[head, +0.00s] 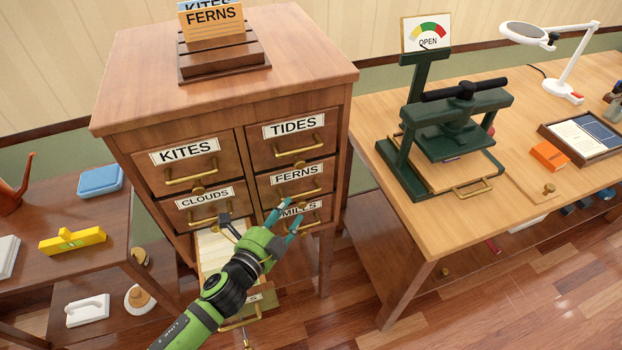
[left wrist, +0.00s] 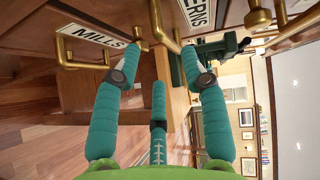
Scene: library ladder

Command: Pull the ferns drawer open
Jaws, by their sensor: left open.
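The ferns drawer (head: 290,180) is in the right column of the wooden cabinet, flush with its front. Its FERNS label (head: 297,172) sits above a brass handle (head: 303,192). My left gripper (head: 283,210), with teal fingers, is open in front of the right column, just below that handle. In the left wrist view the ferns handle (left wrist: 168,30) lies between the open fingertips and slightly beyond them; I cannot tell if they touch. The FERNS label (left wrist: 198,12) is partly cut off there. My right gripper is not in view.
The MILLS drawer (left wrist: 90,35) is directly below, partly hidden by my fingers. A lower left drawer (head: 212,248) stands pulled out beside my gripper. A workbench (head: 420,220) with a green press (head: 455,120) stands right. A low table (head: 60,215) is left.

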